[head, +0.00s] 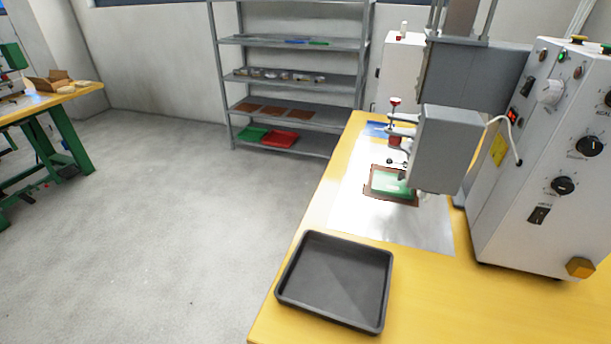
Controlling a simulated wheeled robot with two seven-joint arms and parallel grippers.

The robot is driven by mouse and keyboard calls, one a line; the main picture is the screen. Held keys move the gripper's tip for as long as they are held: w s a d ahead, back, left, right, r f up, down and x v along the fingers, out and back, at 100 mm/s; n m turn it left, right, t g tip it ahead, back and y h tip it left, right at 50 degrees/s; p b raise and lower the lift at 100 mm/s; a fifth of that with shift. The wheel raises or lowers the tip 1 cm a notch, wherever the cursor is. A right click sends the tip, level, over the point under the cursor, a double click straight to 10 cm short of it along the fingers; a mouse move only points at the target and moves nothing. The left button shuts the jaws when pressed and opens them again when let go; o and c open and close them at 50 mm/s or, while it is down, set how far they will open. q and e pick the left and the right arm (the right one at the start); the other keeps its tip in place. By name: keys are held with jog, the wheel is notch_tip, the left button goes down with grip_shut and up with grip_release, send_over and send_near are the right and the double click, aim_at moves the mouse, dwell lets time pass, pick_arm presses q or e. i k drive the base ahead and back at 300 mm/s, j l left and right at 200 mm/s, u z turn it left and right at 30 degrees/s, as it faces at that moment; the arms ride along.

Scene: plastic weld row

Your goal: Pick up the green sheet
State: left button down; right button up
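A flat green sheet (388,187) lies on a brown board (376,195) on the machine's bright metal plate (345,205). The grey press head (445,150) of the machine hangs above and to the right, hiding part of the green sheet's right side. Neither of my grippers is in view.
An empty black tray (335,282) stands at the table's near left on the yellow table (440,315). The white control box (540,160) fills the right. A grey shelf (290,82) at the back holds a green bin (250,134) and a red bin (280,139).

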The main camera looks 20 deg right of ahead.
aim_at(383, 182)
jog(key=i+j+u, duration=0.35)
jog(key=i+j, duration=0.2)
jog(key=i+j+u, duration=0.35)
jog(key=i, duration=0.25)
jog(key=i+z, duration=0.25)
jog(key=z, duration=0.15)
jog(key=i+z, duration=0.5)
jog(key=z, duration=0.25)
jog(key=i+j+z, duration=0.15)
jog(key=z, duration=0.2)
jog(key=i+z, duration=0.25)
jog(key=z, duration=0.2)
jog(key=i+j+z, duration=0.1)
jog(key=i+z, duration=0.15)
jog(key=z, duration=0.15)
jog(key=i+j+z, duration=0.15)
jog(key=z, duration=0.3)
jog(key=i+j+z, duration=0.4)
jog(key=j+z, duration=0.2)
jog(key=z, duration=0.25)
jog(key=i+j+z, duration=0.15)
jog(key=j+z, duration=0.3)
jog(key=l, duration=0.1)
